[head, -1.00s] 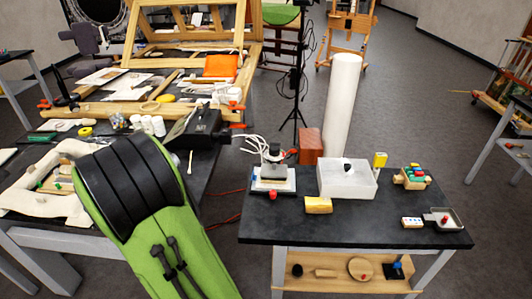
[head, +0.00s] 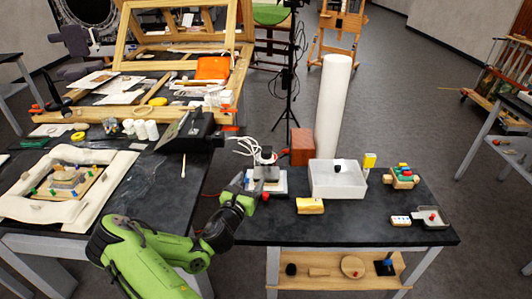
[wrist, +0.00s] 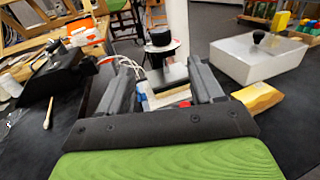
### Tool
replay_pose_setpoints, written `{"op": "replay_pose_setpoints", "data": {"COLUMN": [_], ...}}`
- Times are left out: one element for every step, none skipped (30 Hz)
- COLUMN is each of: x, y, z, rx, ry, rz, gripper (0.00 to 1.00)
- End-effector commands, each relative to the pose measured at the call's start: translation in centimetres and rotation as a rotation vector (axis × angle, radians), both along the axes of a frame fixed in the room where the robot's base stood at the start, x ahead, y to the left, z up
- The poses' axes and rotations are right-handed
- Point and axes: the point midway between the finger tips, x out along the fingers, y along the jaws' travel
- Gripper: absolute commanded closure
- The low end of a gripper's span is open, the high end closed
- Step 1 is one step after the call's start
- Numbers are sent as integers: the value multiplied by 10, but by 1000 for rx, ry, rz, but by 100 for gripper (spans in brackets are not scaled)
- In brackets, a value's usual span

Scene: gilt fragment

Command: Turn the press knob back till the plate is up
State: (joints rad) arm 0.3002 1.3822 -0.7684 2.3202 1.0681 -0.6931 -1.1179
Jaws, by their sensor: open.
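The press (head: 267,179) stands at the left end of the small black table, with a dark knob on top. In the wrist view its round black knob (wrist: 158,37) sits above a light disc, and a plate (wrist: 172,75) shows lower down between my fingers. My gripper (head: 254,187) is open and empty at the front left of the press. In the wrist view my gripper (wrist: 163,85) has one finger on each side of the press's lower part, with the knob beyond the fingertips. I cannot tell how high the plate sits.
Right of the press are a yellow block (head: 310,206) and a white box (head: 338,186) with a black knob. A red block (head: 302,146) and a white column (head: 333,105) stand behind. White cables (head: 245,147) lie behind the press. A cluttered bench is at left.

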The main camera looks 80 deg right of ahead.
Motion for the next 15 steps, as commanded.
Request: {"op": "replay_pose_setpoints", "data": {"x": [-1, -2, -3, -4, -4, -5, -6, -7, -8, -8, -9, -10, -10, -11, -12], "y": [-6, -11, -19, -26, -33, -44, -51, -59, -69, -77, -84, -95, -102, -109, -118], "z": [1, 2, 2, 3, 3, 3, 4, 3, 3, 4, 3, 3, 3, 3, 3], "rx": [-1, -3, -3, -4, -4, -4, -5, -4, -3, -4, -4, -4, -4, -5, -4], "ry": [-6, -8, -11, -13, -13, -15, -15, -15, -16, -15, -16, -16, -16, -15, -16], "rz": [-2, -3, -4, -5, -5, -6, -5, -6, -6, -5, -6, -6, -5, -5, -5], "gripper": [34, 34, 34, 34, 34, 34, 34, 34, 34, 34, 34, 34, 34, 34, 34]}}
